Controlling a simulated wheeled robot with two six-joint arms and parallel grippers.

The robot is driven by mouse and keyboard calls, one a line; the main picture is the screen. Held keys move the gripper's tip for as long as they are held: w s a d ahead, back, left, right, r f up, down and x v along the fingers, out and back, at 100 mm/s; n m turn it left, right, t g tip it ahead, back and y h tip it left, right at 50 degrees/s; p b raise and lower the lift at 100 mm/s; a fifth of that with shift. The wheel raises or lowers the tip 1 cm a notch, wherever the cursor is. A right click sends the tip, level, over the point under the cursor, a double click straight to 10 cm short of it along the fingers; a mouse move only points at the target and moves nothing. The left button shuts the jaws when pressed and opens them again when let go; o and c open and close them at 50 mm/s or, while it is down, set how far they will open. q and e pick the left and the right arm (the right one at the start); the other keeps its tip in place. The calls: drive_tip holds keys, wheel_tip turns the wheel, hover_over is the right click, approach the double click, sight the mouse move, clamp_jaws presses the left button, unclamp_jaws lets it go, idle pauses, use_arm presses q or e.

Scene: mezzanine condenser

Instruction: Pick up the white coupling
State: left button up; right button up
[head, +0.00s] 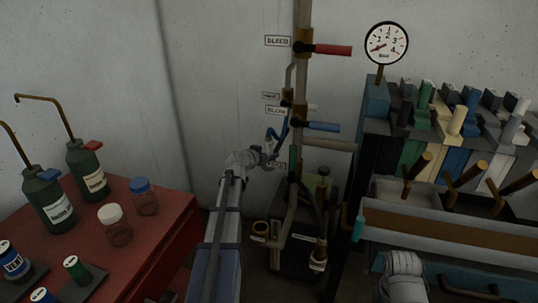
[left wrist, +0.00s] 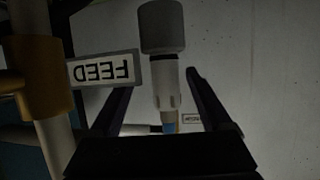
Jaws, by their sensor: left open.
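The white coupling (left wrist: 165,86) shows in the left wrist view as a pale cylinder under a wider grey cylinder (left wrist: 161,27). A tan and blue end shows below it. My left gripper (left wrist: 158,80) is open, with one dark finger on each side of the coupling in that view. I see no finger touching it, and cannot tell how deep it sits between them. In the head view my left gripper (head: 269,153) is at the pipework by the wall, beside a blue hose, and hides much of that spot. Only a pale part of my right arm shows, without its gripper.
A FEED label (left wrist: 102,68) and a brass fitting (left wrist: 38,78) are close by in the left wrist view. A vertical pipe (head: 302,80) carries a red handle (head: 332,49) and a blue handle (head: 323,126). A red bench (head: 160,235) with bottles stands left; a rack and trays stand right.

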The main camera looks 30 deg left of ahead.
sight(271, 150)
use_arm(q)
drive_tip(key=shift+a+b+x, duration=0.15)
drive_tip(key=shift+b+x, duration=0.35)
drive_tip(key=shift+x, duration=1.2)
drive_tip(key=shift+a+b+x, duration=0.15)
drive_tip(key=shift+b+x, duration=0.35)
drive_tip(key=shift+x, duration=1.2)
drive_tip(key=shift+r, duration=0.15)
clamp_jaws()
